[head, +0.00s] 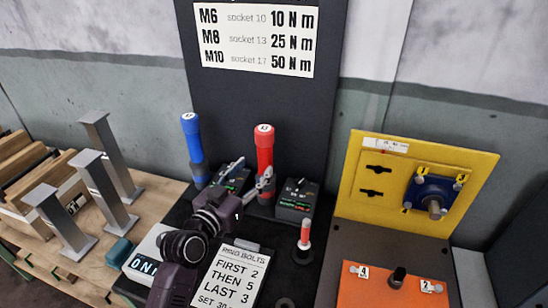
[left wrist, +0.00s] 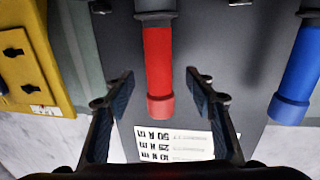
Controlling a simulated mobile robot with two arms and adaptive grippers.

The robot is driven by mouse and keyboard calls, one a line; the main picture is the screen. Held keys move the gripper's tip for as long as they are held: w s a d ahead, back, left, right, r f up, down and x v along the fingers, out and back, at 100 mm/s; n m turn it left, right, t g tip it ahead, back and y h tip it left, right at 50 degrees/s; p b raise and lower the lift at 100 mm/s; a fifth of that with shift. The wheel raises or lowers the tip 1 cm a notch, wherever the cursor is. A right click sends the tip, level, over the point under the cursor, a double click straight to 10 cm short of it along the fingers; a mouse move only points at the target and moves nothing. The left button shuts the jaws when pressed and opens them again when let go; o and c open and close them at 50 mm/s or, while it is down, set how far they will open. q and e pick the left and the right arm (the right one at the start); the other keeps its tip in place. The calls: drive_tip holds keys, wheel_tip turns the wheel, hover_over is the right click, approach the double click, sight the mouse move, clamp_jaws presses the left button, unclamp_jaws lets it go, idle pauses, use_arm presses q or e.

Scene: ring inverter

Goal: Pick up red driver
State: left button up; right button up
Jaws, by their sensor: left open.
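The red driver (head: 264,148) stands upright on the dark bench in the head view, with a white label on its top. My left gripper (head: 251,173) is open in front of its lower part. In the left wrist view, the red driver (left wrist: 159,62) appears between the two spread fingers of my left gripper (left wrist: 160,78), with a gap on each side. The driver's lower end is partly hidden by a finger in the head view. My right gripper is not in view.
A blue driver (head: 192,145) stands to the left. Small dark boxes (head: 297,200) sit beside the drivers. A smaller red-and-white tool (head: 305,234) stands nearer. A yellow panel (head: 354,190) is at right, grey metal posts (head: 103,190) at left. A dark board with a torque chart (head: 257,38) rises behind.

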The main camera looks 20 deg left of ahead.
sight(261, 158)
use_arm(q)
drive_tip(key=shift+w+a+r, duration=0.1)
drive_tip(key=shift+w+r, duration=0.2)
drive_tip(key=shift+w, duration=0.15)
drive_tip(key=shift+w+r+p, duration=0.15)
drive_tip(key=shift+r+p, duration=0.05)
drive_tip(key=shift+p, duration=0.1)
drive_tip(key=shift+w+d+r+p, duration=0.1)
drive_tip(key=shift+w+d+p, duration=0.15)
drive_tip(key=shift+w, duration=0.2)
drive_tip(key=shift+w+d+r+p, duration=0.15)
drive_tip(key=shift+w+p, duration=0.1)
drive_tip(key=shift+w, duration=0.2)
drive_tip(key=w, duration=0.2)
drive_tip(key=shift+w+d+f+p, duration=0.25)
drive_tip(key=shift+w+d+p, duration=0.05)
drive_tip(key=shift+d, duration=0.05)
drive_tip(key=shift+w+d, duration=0.1)
drive_tip(key=shift+w, duration=0.45)
drive_tip(key=c, duration=1.3)
drive_tip(key=shift+r, duration=0.1)
clamp_jaws()
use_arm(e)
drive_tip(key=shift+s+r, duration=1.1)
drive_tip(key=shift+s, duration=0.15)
